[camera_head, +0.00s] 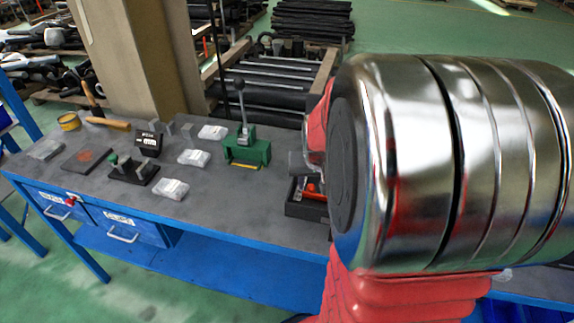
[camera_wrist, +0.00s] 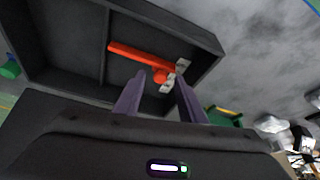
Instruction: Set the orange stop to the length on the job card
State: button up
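An orange bar with a round knob and grey metal end pieces (camera_wrist: 140,54) lies in a black divided tray (camera_wrist: 84,20) in the wrist view. It is the only orange part I see that could be the stop. In the head view the tray (camera_head: 303,212) stands at the bench's right, partly hidden by my arm, with a bit of the orange piece (camera_head: 310,187) showing. My gripper (camera_wrist: 158,88) is open above the tray, its two purple fingers apart near the knob end, with nothing clearly held. A small black stand with white print (camera_head: 148,142) may be the job card; its text is unreadable.
A green lever device (camera_head: 247,150) stands left of the tray on the grey bench (camera_head: 215,205).

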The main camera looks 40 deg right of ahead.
jog(key=shift+f, duration=0.1)
jog(key=shift+c, duration=0.6)
grip_shut()
